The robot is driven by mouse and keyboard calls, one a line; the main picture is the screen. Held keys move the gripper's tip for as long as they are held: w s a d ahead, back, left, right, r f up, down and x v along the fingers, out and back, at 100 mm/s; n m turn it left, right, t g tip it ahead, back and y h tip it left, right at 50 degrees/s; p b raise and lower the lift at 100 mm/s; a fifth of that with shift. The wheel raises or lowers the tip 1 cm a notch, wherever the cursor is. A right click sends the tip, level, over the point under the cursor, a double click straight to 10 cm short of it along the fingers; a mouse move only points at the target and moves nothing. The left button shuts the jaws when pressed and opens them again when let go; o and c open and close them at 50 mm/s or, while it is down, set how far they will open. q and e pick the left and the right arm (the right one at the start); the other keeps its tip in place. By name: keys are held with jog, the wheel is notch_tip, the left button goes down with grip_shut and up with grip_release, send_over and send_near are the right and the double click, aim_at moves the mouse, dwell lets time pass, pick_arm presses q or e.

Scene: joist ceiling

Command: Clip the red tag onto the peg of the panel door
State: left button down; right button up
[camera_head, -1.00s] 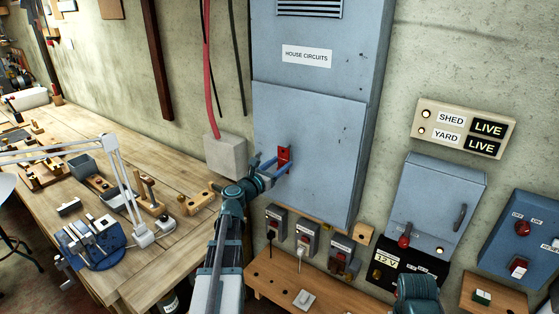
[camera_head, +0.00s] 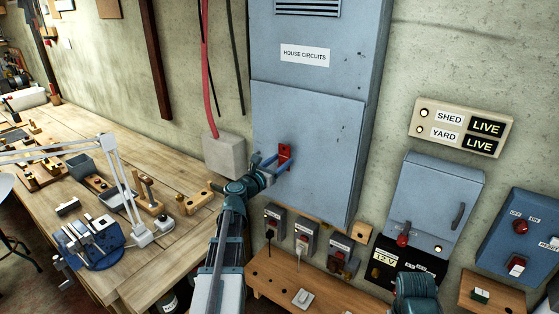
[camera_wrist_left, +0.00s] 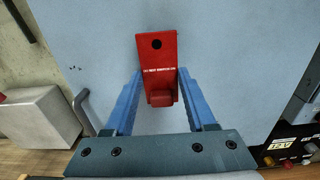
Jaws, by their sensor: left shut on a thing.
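The red tag (camera_head: 285,154) is a flat red plate upright in front of the blue-grey panel door (camera_head: 318,120). In the left wrist view the tag (camera_wrist_left: 158,62) shows a dark hole near its top, a line of white print and a thicker block at its lower end. My left gripper (camera_head: 280,163) is shut on the tag, its blue fingers (camera_wrist_left: 159,82) on either side of the lower part. No peg can be made out. I cannot tell whether the tag touches the door or has a peg in its hole.
A grey box (camera_head: 225,154) with a red conduit is on the wall left of the door. Switches (camera_head: 306,234) and a wooden shelf (camera_head: 268,282) lie below. A wooden workbench (camera_head: 150,285) with tools and a lamp is at left. A grey-blue switch box (camera_head: 440,205) is at right.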

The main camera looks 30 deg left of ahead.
pick_arm(q)
jog(key=shift+w, duration=0.4)
jog(key=shift+w+d, duration=0.1)
jog(key=shift+w, duration=0.55)
jog(key=shift+c, duration=0.7)
grip_release()
jog(key=s, duration=1.4)
jog(key=shift+a, duration=0.45)
jog(key=shift+s+r, duration=0.1)
jog(key=shift+s, duration=0.1)
